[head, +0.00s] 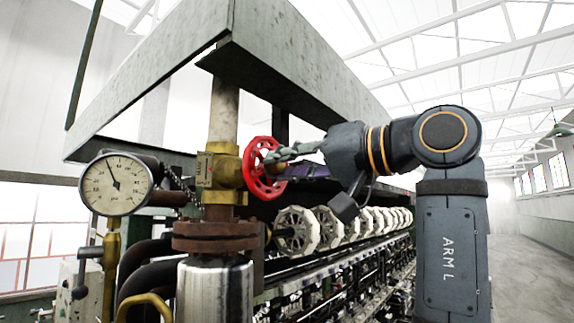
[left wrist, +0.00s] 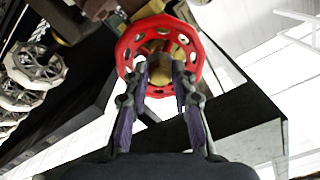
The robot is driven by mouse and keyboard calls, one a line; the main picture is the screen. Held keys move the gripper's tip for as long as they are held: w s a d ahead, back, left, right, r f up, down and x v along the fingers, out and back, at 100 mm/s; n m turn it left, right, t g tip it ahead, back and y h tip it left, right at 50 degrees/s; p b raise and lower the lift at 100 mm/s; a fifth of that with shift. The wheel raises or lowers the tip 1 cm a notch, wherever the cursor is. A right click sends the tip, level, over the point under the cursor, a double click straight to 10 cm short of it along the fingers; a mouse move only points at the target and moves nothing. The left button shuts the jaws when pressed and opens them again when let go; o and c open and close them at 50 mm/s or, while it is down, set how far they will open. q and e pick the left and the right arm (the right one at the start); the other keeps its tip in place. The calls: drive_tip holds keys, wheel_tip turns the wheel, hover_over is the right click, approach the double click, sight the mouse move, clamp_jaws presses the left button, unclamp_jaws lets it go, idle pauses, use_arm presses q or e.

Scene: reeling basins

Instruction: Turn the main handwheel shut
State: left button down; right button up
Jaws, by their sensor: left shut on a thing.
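The main handwheel (head: 262,180) is a red wheel with holes around its rim, on a brass valve (head: 226,172) on the vertical pipe. A tag hangs at the valve; its small text is hard to read. My left gripper (head: 276,164) reaches in from the right and is shut on the handwheel at its middle. In the left wrist view the red wheel (left wrist: 128,55) surrounds the fingertips of my left gripper (left wrist: 166,68), which sit at its brass centre. The exact contact is partly hidden by the fingers. My right gripper is not in view.
A round pressure gauge (head: 116,184) stands left of the valve. A rusty flange (head: 213,237) and a metal cylinder (head: 215,292) are below it. A row of pale reels (head: 297,231) runs back behind my arm. A grey-green beam (head: 290,50) hangs overhead. Open floor (head: 530,260) lies at right.

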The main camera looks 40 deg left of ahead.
use_arm(q)
drive_tip(key=m, duration=1)
drive_tip(key=shift+m, duration=0.4)
drive_tip(key=m, duration=1.1)
drive_tip(key=shift+b, duration=0.3)
drive_tip(key=c, duration=1.2)
unclamp_jaws()
drive_tip(key=shift+a, duration=0.15)
